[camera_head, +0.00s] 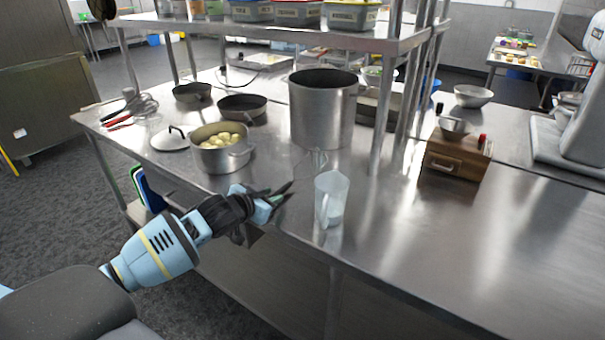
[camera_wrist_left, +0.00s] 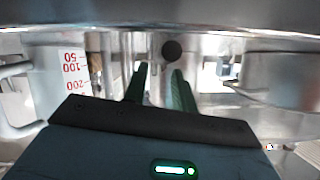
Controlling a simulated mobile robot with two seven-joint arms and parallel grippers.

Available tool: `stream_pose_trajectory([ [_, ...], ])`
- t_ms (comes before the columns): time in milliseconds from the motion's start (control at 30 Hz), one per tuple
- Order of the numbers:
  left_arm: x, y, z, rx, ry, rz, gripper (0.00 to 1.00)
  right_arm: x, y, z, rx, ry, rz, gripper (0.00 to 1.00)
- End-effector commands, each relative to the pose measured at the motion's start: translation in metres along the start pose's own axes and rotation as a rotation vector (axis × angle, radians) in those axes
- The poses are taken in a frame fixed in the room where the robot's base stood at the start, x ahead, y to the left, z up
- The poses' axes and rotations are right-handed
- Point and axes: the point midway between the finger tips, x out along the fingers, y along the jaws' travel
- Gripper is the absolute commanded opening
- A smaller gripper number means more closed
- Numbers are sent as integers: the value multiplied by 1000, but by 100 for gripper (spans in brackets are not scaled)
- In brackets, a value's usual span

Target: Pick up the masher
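I cannot make out the masher for sure. A cluster of utensils (camera_head: 138,104) lies at the far left of the steel counter, with wire loops and black and red handles. They are too small to tell apart. My left gripper (camera_head: 283,193) is over the counter's front edge, between the pot of potatoes (camera_head: 211,160) and a clear jug (camera_head: 334,203). In the left wrist view its two fingers (camera_wrist_left: 160,88) stand apart, with nothing clearly held between them. A dark round thing (camera_wrist_left: 172,50) shows beyond the fingertips; I cannot tell what it is. My right gripper is out of view.
A second clear vessel (camera_head: 311,163) stands just behind the jug. A tall steel pot (camera_head: 322,115), dark pans (camera_head: 242,107) and a lid (camera_head: 171,140) stand farther back. A shelf post (camera_head: 383,115) rises from the counter. A wooden box (camera_head: 455,158) stands right; the front right counter is clear.

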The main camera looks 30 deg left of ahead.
Motion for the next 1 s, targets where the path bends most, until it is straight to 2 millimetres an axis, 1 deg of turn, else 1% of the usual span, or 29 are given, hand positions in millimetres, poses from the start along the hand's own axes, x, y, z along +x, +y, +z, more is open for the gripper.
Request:
stream_pose_trajectory([
  [133, 8, -1, -1, -1, 2, -1, 27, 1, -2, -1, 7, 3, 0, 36],
  [400, 40, -2, 1, -2, 0, -1, 27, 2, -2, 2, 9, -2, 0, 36],
  [500, 48, -1, 1, -1, 0, 0, 27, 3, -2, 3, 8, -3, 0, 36],
  [600, 51, -2, 0, 0, 1, -1, 27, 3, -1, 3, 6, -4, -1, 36],
  [800, 51, -2, 0, 1, 2, -1, 27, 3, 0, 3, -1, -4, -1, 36],
  [833, 51, -2, 0, 1, 2, -1, 26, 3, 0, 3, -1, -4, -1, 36],
  [1000, 51, -2, 0, 1, 1, -1, 3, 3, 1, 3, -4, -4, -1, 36],
])
